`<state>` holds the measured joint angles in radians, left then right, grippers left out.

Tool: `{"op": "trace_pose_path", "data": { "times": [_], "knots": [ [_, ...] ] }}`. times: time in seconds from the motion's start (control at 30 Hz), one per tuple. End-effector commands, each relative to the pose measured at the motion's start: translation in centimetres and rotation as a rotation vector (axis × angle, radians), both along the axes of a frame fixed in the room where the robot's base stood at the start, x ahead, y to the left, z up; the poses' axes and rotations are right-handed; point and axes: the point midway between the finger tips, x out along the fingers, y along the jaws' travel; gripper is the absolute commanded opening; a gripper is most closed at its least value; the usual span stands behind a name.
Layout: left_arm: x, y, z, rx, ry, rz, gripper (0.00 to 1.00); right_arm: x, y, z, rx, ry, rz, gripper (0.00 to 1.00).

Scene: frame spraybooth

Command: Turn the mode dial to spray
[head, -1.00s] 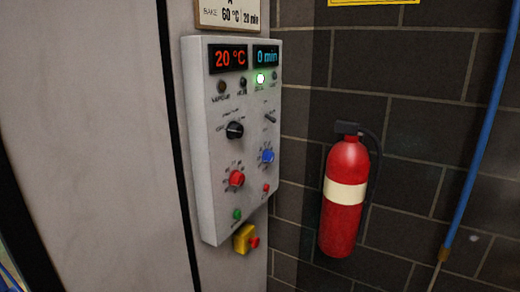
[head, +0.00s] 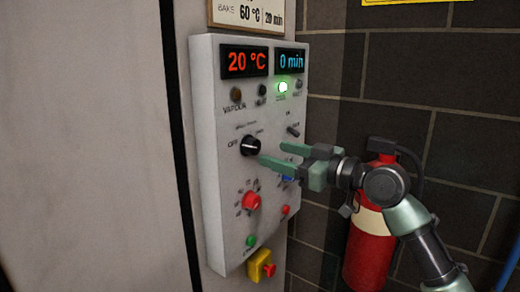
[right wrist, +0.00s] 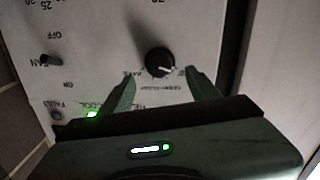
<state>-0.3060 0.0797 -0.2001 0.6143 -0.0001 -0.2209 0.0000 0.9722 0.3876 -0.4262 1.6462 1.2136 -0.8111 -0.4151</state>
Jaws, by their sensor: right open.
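The mode dial (head: 250,146) is a round black knob with a white mark, on the white control panel (head: 212,200). An OFF label is at its left. In the right wrist view, where the lettering is upside down, the dial (right wrist: 158,60) shows beyond and between my fingertips, its white mark toward the lower right. My right gripper (head: 272,153) is open and empty, just right of the dial in the head view; its green fingers (right wrist: 160,75) point at the panel. I cannot tell the exact gap; no contact shows. My left gripper is out of view.
Below the dial are a red knob (head: 251,201), a green button (head: 251,241) and a yellow-based red stop button (head: 260,266). A toggle switch (head: 293,131) is to the right. A blue knob (head: 287,178) is partly behind my gripper. A fire extinguisher (head: 368,250) stands behind my right arm.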

Motion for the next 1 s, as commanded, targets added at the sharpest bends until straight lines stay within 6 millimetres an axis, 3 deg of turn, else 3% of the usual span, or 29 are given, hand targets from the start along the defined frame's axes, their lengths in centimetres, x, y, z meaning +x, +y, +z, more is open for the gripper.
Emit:
{"op": "trace_pose_path", "data": {
  "times": [0.33, 0.73, 0.77, 0.97, 1.0],
  "knots": [
    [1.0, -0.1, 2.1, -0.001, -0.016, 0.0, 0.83, 3.5, 4.0, 0.2, 0.004, 0.002, -0.002, 0.61],
    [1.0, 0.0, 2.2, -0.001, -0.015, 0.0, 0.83, 4.1, 4.8, -0.1, 0.001, 0.002, -0.003, 0.61],
    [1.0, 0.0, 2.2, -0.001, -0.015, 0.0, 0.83, 4.1, 4.8, -0.1, 0.001, 0.002, -0.003, 0.55],
    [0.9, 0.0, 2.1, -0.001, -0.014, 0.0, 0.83, 4.1, 4.8, -0.1, 0.001, 0.002, -0.003, 0.0],
    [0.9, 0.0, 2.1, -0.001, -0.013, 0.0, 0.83, 4.1, 4.8, -0.1, 0.002, 0.003, -0.003, 0.0]
  ]
}}
